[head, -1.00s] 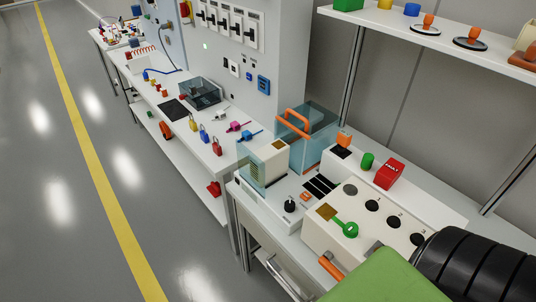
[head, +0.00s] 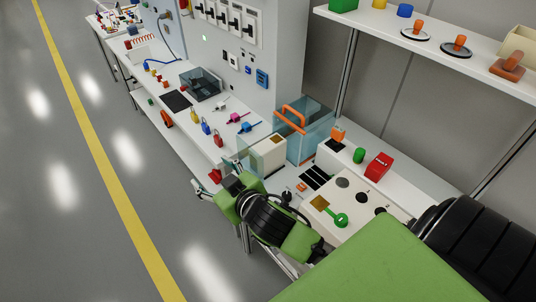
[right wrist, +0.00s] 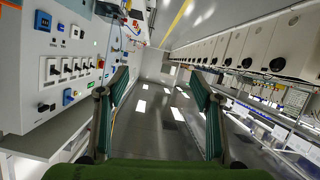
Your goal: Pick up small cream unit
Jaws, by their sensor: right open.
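The small cream unit (head: 271,150) is a pale box with a brown square on top. It stands at the near left end of the bench, with a clear bluish panel beside it. My right gripper (head: 217,177) is left of the unit and apart from it, out past the bench's front edge; my wrist hides part of the bench front below the unit. In the right wrist view the fingers of the right gripper (right wrist: 160,88) are spread wide with nothing between them. The unit is not seen there. My left gripper is not in view.
A clear blue box with an orange handle (head: 291,120) stands just behind the unit. Padlocks (head: 206,129) are on the left bench. The floor aisle is clear.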

